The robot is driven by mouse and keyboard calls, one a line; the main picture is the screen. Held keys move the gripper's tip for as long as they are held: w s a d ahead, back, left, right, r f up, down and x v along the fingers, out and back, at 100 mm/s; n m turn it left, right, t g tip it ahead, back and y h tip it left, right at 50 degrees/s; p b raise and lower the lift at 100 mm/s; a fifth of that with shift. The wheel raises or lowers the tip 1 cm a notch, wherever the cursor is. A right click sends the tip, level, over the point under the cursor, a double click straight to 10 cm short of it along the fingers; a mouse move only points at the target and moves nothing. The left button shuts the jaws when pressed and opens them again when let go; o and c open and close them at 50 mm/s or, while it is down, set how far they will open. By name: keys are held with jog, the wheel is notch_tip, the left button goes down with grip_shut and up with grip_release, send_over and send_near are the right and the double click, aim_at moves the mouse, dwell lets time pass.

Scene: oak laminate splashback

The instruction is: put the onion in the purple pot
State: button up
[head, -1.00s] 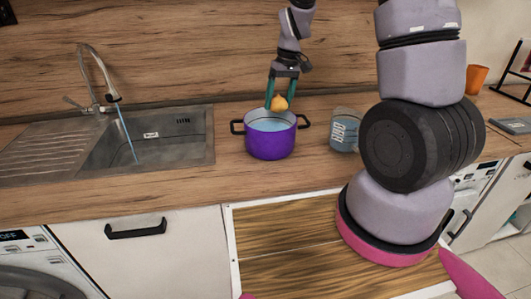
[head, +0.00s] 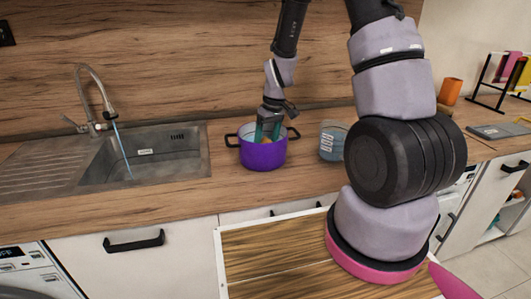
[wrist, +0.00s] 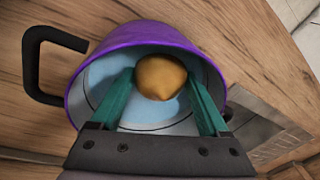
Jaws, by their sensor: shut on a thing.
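The purple pot (head: 262,155) stands on the wooden counter right of the sink, with black handles and a pale blue inside. In the wrist view the pot (wrist: 190,35) fills the middle, seen from above. My gripper (head: 267,136) reaches down into the pot's mouth. Its teal fingers (wrist: 160,92) are shut on the yellow-brown onion (wrist: 161,77). In the head view only a bit of the onion (head: 265,140) shows between the fingers, partly hidden by them and the rim. I cannot tell whether the onion touches the pot's bottom.
A glass jar (head: 333,141) with pale markings stands right of the pot. The sink (head: 150,155) with running tap (head: 100,100) is to the left. An orange cup (head: 449,91) and a rack (head: 505,80) are at the far right. The counter in front of the pot is clear.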

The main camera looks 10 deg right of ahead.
jog(key=shift+f, duration=1.8)
jog(key=o, duration=1.3)
jog(key=shift+f, duration=0.1)
jog(key=shift+o, duration=0.2)
jog(key=r, duration=0.4)
jog(key=d+r, duration=0.1)
jog(key=r, duration=0.3)
jog(key=d+r, duration=0.1)
jog(key=r, duration=0.3)
jog(key=shift+s+r, duration=0.15)
jog(key=s+d+r+m+t, duration=0.1)
jog(key=s+r+m+t, duration=0.2)
jog(key=s+r, duration=0.6)
jog(key=s+d+r+m+t, duration=0.2)
jog(key=s+r+m, duration=0.4)
jog(key=s+r, duration=0.4)
notch_tip(320, 180, up, 7)
jog(key=shift+d+f+t, duration=0.15)
jog(key=shift+d+t, duration=0.05)
jog(key=shift+t, duration=0.7)
